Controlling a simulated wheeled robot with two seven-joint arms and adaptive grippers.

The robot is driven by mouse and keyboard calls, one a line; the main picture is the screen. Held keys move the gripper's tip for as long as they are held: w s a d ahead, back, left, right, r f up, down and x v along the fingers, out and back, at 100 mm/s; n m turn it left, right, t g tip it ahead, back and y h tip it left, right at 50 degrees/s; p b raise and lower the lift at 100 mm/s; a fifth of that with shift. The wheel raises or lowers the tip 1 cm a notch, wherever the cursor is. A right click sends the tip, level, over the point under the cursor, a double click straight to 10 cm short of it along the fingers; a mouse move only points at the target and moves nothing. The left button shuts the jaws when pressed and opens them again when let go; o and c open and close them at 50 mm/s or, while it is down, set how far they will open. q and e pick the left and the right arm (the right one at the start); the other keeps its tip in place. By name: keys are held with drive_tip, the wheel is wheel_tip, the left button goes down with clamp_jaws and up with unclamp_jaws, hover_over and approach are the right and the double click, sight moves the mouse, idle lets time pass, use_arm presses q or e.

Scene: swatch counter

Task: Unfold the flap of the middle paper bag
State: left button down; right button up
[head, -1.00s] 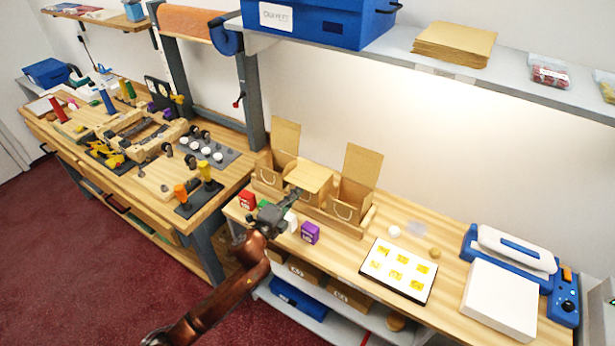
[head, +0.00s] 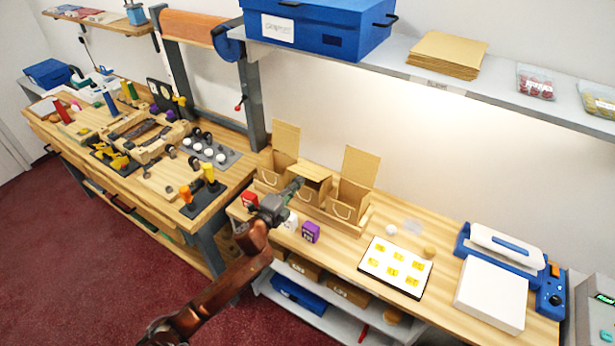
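Three brown paper bags stand in a row in a wooden holder (head: 352,226). The left bag (head: 268,178) and the right bag (head: 348,199) have their flaps standing up. The flap of the middle bag (head: 317,171) is raised at its front edge and slopes up toward me, with a dark gap under it. My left gripper (head: 297,184) reaches in from the front. Its fingers look closed together, and their tips are at the left front edge of this flap, partly covering the middle bag. Whether they touch it is hard to tell. My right gripper is out of view.
A tray with yellow swatches (head: 396,268) lies to the right. A shelf (head: 470,86) runs above the bags.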

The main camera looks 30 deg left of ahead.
sight(302, 175)
use_arm(q)
drive_tip(key=shift+w+d+r+p, duration=0.1)
drive_tip(key=shift+w+r+p, duration=0.3)
drive_tip(key=shift+r+p, duration=0.25)
drive_tip(key=shift+w+a+r+p, duration=0.1)
drive_tip(key=shift+w+r+p, duration=0.35)
drive_tip(key=shift+r, duration=0.3)
drive_tip(key=shift+w+d+r+p, duration=0.1)
drive_tip(key=shift+w+r+p, duration=0.25)
drive_tip(key=shift+r+p, duration=0.3)
drive_tip(key=shift+w+d+r+p, duration=0.1)
drive_tip(key=shift+w+r+p, duration=0.55)
drive_tip(key=shift+w+r, duration=0.45)
drive_tip(key=shift+w+d+r, duration=0.1)
drive_tip(key=shift+w+r, duration=0.2)
drive_tip(key=shift+w, duration=0.2)
drive_tip(key=shift+w+r, duration=0.25)
drive_tip(key=shift+w, duration=0.2)
drive_tip(key=shift+w+r+p, duration=0.25)
drive_tip(key=shift+w+p, duration=0.05)
drive_tip(key=shift+w, duration=0.4)
drive_tip(key=w, duration=0.4)
drive_tip(key=shift+w+d+r+b, duration=0.15)
drive_tip(key=shift+d+r+b, duration=0.05)
drive_tip(key=shift+r+b, duration=0.15)
